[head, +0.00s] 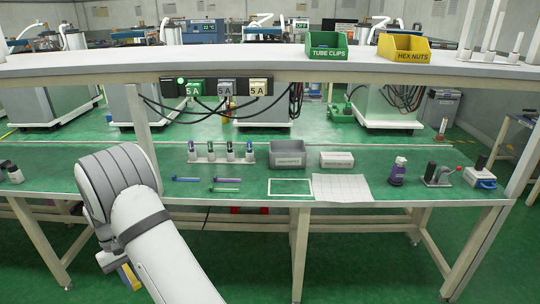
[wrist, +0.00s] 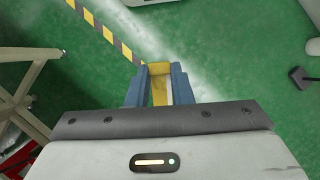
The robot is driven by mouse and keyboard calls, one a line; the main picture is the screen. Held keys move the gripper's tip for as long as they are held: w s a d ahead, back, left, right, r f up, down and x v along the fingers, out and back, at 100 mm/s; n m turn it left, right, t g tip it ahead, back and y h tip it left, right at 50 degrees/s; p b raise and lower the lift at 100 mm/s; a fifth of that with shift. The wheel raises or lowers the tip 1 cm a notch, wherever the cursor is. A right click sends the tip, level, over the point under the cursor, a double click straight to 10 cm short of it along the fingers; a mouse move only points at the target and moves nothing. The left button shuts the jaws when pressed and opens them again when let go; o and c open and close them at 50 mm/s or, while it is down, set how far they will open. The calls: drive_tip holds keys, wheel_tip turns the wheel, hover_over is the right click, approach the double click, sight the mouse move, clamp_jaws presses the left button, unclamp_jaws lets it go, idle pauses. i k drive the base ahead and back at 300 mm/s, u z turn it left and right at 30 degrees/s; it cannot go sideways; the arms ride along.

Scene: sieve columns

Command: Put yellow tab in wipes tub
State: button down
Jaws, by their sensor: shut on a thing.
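My gripper (wrist: 160,88) is shut on a yellow piece, the yellow tab (wrist: 160,70), seen between its two blue fingers in the wrist view. Green floor shows beneath it. In the head view the yellow tab (head: 131,277) shows at the lower left, below my arm and in front of the bench; my gripper is mostly hidden there. A grey open tub (head: 288,146) stands on the green bench top, right of the bottle rack. A white labelled box (head: 336,160) stands beside it. Their labels are too small to read, so I cannot tell which is the wipes tub.
The green bench (head: 400,198) has a raised shelf (head: 230,62) above it, bearing a green bin (head: 326,52) and a yellow bin (head: 403,56). A bottle rack (head: 221,157), pens, and a white sheet (head: 341,188) lie on the bench.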

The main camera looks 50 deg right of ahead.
sight(288, 160)
drive_tip(key=z, duration=2.95)
drive_tip(key=k, duration=0.1)
drive_tip(key=u, duration=1.95)
